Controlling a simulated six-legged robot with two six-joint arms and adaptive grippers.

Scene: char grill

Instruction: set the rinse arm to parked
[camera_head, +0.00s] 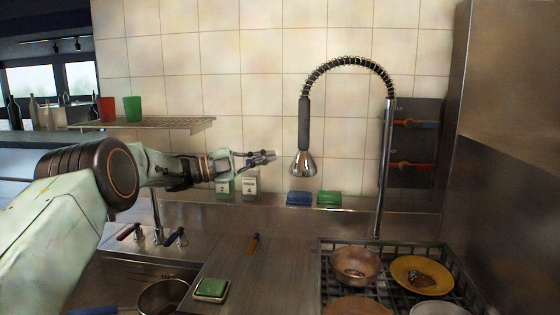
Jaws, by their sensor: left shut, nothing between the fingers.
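The rinse arm (387,150) is a tall metal post with a spring-wrapped hose that arches over to the left. Its spray head (303,163) hangs down from the dark handle, nozzle lowest, in front of the tiled wall. My left gripper (268,156) is shut and empty, pointing right, just left of the spray head. In the picture a small gap shows between the fingertips and the nozzle; the gap in depth is hard to tell. My right gripper is not in view.
A rack (433,278) with bowls and a yellow plate (421,272) stands below the rinse arm. A wall shelf (170,124) holds a red cup (107,108) and a green cup (133,108). Blue and green sponges (328,199) lie on the back ledge. A steel wall closes the right side.

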